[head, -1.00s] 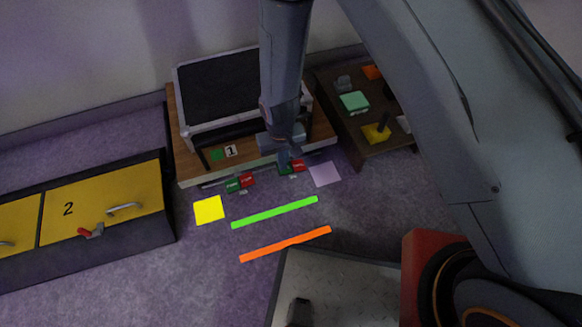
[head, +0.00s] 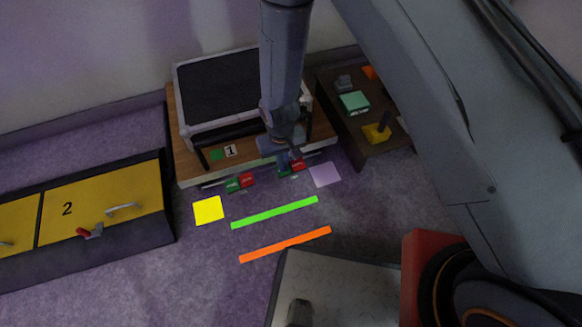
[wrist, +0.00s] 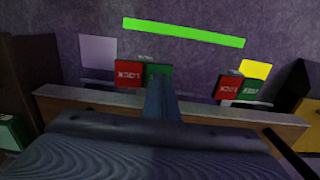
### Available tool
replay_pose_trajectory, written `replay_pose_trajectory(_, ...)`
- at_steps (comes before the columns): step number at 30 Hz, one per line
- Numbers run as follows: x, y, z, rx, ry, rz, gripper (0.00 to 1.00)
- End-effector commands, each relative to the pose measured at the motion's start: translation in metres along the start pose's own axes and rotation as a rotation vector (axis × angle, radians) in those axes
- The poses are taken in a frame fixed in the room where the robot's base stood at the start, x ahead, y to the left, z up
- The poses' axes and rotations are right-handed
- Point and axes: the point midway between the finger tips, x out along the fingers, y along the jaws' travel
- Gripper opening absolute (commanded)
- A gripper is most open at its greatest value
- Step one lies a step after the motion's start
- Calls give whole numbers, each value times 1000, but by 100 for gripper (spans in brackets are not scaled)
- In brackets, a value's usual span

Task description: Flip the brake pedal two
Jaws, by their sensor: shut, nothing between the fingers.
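Two brake pedals show at the low front edge of the wooden cart (head: 190,178), each with a red LOCK half and a green half. The left pedal (head: 240,181) in the head view is clear of my gripper; it shows on the right in the wrist view (wrist: 229,87). The right pedal (head: 298,165) is partly covered by my gripper (head: 292,155). In the wrist view its red half (wrist: 128,73) is clear and its green half (wrist: 158,70) is partly behind my shut fingers (wrist: 160,98). I cannot tell whether they touch it.
A black-topped case (head: 220,88) sits on the cart beside a "1" label (head: 230,150). A yellow-fronted cabinet (head: 85,205) stands left, a dark shelf (head: 370,150) right. Flat yellow (head: 208,210) and lilac (head: 326,174) squares and green (head: 275,212) and orange (head: 285,244) strips mark the floor.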

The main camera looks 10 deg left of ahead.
Motion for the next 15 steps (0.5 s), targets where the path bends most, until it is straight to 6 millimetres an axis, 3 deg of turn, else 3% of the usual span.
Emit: replay_pose_trajectory(15, -34, 0, 0, 1, 1, 0, 0)
